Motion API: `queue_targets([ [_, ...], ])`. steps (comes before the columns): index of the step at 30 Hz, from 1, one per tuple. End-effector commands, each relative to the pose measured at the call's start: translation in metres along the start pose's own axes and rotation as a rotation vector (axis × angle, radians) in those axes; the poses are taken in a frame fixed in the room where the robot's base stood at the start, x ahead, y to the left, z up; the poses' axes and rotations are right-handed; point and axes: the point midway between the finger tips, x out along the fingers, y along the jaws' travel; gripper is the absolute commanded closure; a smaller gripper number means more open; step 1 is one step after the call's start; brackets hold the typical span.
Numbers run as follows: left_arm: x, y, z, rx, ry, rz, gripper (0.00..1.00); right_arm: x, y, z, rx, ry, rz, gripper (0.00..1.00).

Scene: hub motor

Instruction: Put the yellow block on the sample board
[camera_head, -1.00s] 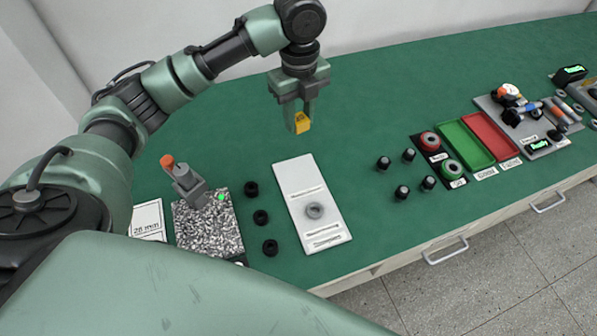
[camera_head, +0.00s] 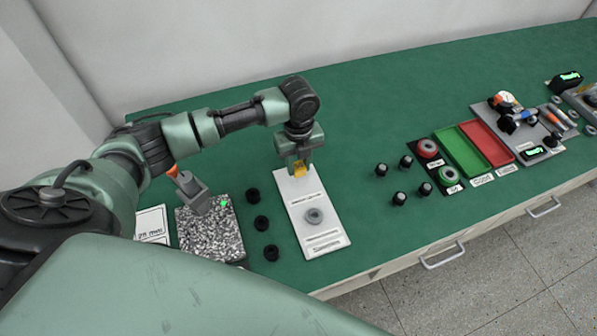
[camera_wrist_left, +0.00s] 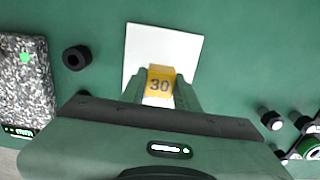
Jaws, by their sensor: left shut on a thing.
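The yellow block (camera_head: 300,170) is between the fingers of my left gripper (camera_head: 299,172), over the far end of the white sample board (camera_head: 308,198). In the left wrist view the yellow block (camera_wrist_left: 159,84) shows the number 30, and my left gripper (camera_wrist_left: 160,92) is shut on it. The white board (camera_wrist_left: 180,48) lies beneath it there. I cannot tell whether the block touches the board. A grey ring (camera_head: 315,216) sits on the nearer half of the board. My right gripper is not in view.
Several black cylinders (camera_head: 262,223) stand left of the board, beside a speckled granite block (camera_head: 208,235) bearing a grey device with an orange top (camera_head: 187,183). Several dark knobs (camera_head: 399,198) stand to the right. Green (camera_head: 460,153) and red (camera_head: 487,143) trays lie farther right.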

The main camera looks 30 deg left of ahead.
Motion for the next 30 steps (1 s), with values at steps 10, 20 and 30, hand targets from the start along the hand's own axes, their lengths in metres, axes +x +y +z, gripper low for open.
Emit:
queue_targets([
  [10, 0.042, 0.000, -0.001, 0.000, -0.001, -0.001, 1.00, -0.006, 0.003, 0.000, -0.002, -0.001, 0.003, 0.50],
  [20, 0.045, 0.000, 0.000, 0.001, -0.001, -0.002, 1.00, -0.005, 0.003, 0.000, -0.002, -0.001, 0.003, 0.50],
  [30, 0.047, 0.000, 0.000, 0.001, -0.001, 0.000, 0.48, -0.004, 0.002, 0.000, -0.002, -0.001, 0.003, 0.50],
])
